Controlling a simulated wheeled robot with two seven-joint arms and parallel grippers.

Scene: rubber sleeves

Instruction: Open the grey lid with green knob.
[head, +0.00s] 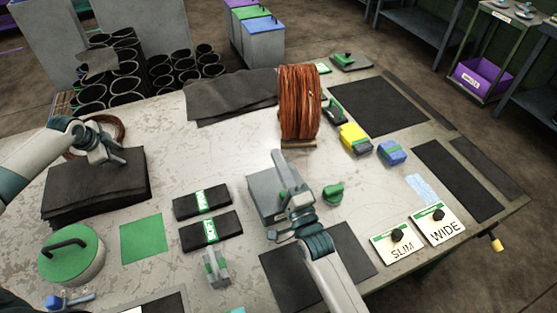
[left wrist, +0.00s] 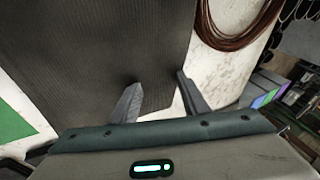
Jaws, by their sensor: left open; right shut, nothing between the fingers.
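A flat grey lid with a green knob (head: 349,61) lies at the far edge of the table in the head view, beyond the copper-coloured coil. It is small there, and both grippers are well apart from it. My right gripper (head: 279,158) is shut and empty over the middle of the table, beside a grey box (head: 263,188) that it partly hides. My left gripper (head: 113,155) is open and empty above the stack of dark rubber sheets (head: 80,195) at the left. In the left wrist view, its spread fingers (left wrist: 160,92) show near a sheet's edge.
The large wire coil (head: 300,105) stands upright behind my right gripper. A green part (head: 333,193) lies right of it. A round green lid with a dark handle (head: 70,255) is front left. SLIM (head: 396,246) and WIDE (head: 440,224) panels are at right. Bare table shows centre-left.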

